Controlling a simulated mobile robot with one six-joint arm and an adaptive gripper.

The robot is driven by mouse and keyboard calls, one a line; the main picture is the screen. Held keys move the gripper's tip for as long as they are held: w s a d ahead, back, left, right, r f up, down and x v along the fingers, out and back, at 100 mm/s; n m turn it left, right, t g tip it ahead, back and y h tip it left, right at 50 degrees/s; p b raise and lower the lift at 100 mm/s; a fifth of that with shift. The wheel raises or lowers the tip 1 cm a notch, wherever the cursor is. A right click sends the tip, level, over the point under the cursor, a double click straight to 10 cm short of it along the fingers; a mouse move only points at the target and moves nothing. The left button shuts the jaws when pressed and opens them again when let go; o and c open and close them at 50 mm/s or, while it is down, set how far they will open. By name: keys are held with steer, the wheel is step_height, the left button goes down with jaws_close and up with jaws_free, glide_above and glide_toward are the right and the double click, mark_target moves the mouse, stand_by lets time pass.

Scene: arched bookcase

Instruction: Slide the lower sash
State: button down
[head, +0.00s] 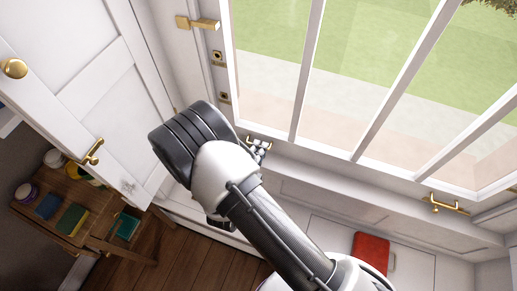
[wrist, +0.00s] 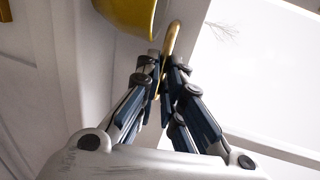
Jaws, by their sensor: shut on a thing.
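The window's lower sash (head: 306,75) is a white frame with several slim bars and glass. Its bottom rail runs low along the sill in the head view. Two brass handles sit on that rail, and the right one (head: 445,203) is free. My gripper (head: 259,150) is at the left handle, which it partly hides in the head view. In the wrist view my gripper (wrist: 163,68) is shut on this brass handle (wrist: 173,38), whose curved bar rises from between the fingertips. Whether any gap lies under the sash is unclear.
Brass latch hardware (head: 198,23) is on the left window frame. A white panelled door with a round knob (head: 14,68) stands at left. A wooden shelf (head: 55,195) holds books and jars below it. A red item (head: 371,249) lies below the sill on a white surface.

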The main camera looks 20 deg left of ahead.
step_height(320, 180, up, 15)
steer(key=p, duration=1.1)
steer(key=shift+p, duration=0.4)
steer(key=shift+r, duration=0.1)
steer(key=c, duration=1.7)
jaws_free()
steer(key=v, duration=1.2)
steer(key=shift+d, duration=0.1)
